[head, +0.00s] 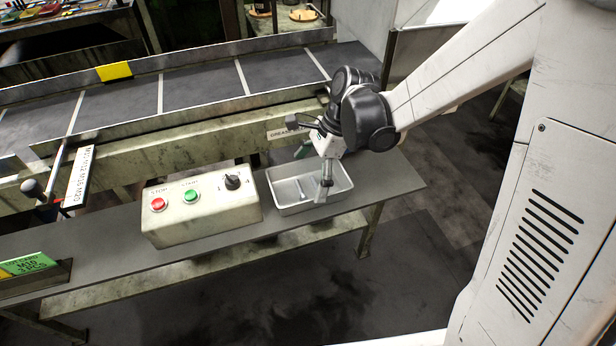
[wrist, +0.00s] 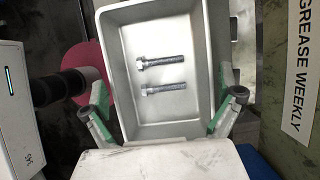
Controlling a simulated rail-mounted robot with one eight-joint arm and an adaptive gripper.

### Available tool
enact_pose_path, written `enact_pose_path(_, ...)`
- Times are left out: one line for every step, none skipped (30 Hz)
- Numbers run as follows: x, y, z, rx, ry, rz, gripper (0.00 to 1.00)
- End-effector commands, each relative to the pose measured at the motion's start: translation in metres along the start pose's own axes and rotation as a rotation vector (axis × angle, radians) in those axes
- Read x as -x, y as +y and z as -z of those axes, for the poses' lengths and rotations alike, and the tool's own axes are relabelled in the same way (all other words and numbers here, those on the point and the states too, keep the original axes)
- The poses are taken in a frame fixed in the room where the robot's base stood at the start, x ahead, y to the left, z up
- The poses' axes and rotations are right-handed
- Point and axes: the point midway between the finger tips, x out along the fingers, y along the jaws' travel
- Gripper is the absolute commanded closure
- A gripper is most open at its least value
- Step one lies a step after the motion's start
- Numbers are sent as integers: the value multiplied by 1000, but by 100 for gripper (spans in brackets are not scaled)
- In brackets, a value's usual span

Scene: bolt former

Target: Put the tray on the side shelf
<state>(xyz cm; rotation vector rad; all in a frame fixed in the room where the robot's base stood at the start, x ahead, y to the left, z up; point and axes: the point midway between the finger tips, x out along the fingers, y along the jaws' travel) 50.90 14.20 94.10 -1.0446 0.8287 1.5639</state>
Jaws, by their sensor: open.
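The tray (head: 275,201) is a shallow grey metal box by the right end of a long grey shelf (head: 390,182) in front of the conveyor. It looks level and appears to rest on the shelf. In the wrist view, two bolts (wrist: 163,88) lie side by side inside the tray (wrist: 112,60). My gripper (head: 324,185) points down over the tray. In the wrist view, my gripper (wrist: 165,103) is open, with its green-padded fingers wide apart near the tray's two side walls. I cannot tell whether either finger touches the tray.
A control box (head: 200,222) with red and green buttons and a knob stands left of the tray. The conveyor (head: 190,88) and its beam lie behind. A "grease weekly" label (wrist: 300,68) is right of the tray. A green-labelled holder (head: 35,270) stands far left.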

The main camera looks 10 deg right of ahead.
Motion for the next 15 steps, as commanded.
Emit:
enact_pose_path(8, 0, 0, -2, 0, 1, 0)
enact_pose_path(14, 0, 0, -2, 0, 1, 0)
enact_pose_path(21, 1, 0, -3, 0, 1, 0)
enact_pose_path(28, 0, 0, -2, 0, 1, 0)
enact_pose_path(34, 0, 0, -2, 0, 1, 0)
enact_pose_path(42, 0, 0, -2, 0, 1, 0)
enact_pose_path(48, 0, 0, -2, 0, 1, 0)
enact_pose_path(54, 1, 0, -2, 0, 1, 0)
enact_pose_path(62, 0, 0, -3, 0, 1, 0)
enact_pose_path(68, 0, 0, -2, 0, 1, 0)
enact_pose_path(73, 0, 0, -2, 0, 1, 0)
enact_pose_path(79, 1, 0, -1, 0, 0, 0)
enact_pose_path(84, 1, 0, -1, 0, 0, 0)
enact_pose_path(88, 0, 0, -1, 0, 0, 0)
enact_pose_path(93, 0, 0, -1, 0, 0, 0)
